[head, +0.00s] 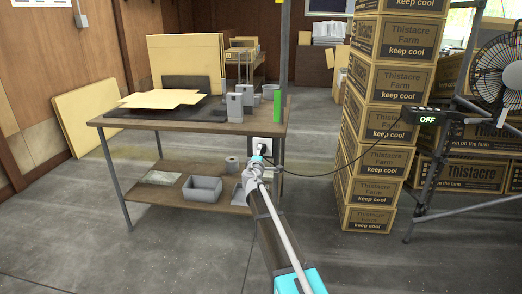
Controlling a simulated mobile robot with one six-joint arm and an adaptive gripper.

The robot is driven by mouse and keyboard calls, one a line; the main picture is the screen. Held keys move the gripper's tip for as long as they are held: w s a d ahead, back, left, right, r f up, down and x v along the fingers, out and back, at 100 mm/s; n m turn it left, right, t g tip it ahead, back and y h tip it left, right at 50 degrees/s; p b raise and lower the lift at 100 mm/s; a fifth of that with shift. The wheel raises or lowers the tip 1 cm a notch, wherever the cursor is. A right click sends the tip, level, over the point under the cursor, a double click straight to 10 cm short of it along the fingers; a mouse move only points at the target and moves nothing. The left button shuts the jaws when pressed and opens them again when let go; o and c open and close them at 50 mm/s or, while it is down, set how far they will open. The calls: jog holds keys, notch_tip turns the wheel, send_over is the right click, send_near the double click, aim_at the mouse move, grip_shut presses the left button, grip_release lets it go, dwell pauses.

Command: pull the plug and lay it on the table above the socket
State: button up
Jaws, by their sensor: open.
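A white socket plate (268,143) is mounted below the right front edge of the wooden table (185,122). A black plug (262,149) sits at the socket, with a dark cord (325,174) running right to a box marked OFF (428,118). My gripper (258,160) is open, just below and in front of the plug. It is small here and partly hides the lower socket; I cannot tell whether it touches the plug.
Grey containers (246,95) and a flat cardboard blank (160,98) are on the tabletop. A grey bin (202,189) stands on the lower shelf. Stacked cartons (376,160) rise to the right, with a fan (497,66) beyond. The tabletop's front strip is clear.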

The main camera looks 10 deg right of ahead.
jog(key=shift+x, duration=2.35)
grip_shut()
jog(key=shift+s+a, duration=0.1)
jog(key=shift+s, duration=0.1)
jog(key=shift+s+a, duration=0.2)
jog(key=shift+s, duration=0.5)
jog(key=shift+v, duration=1.7)
jog(key=shift+s+a, duration=0.1)
jog(key=shift+s, duration=0.2)
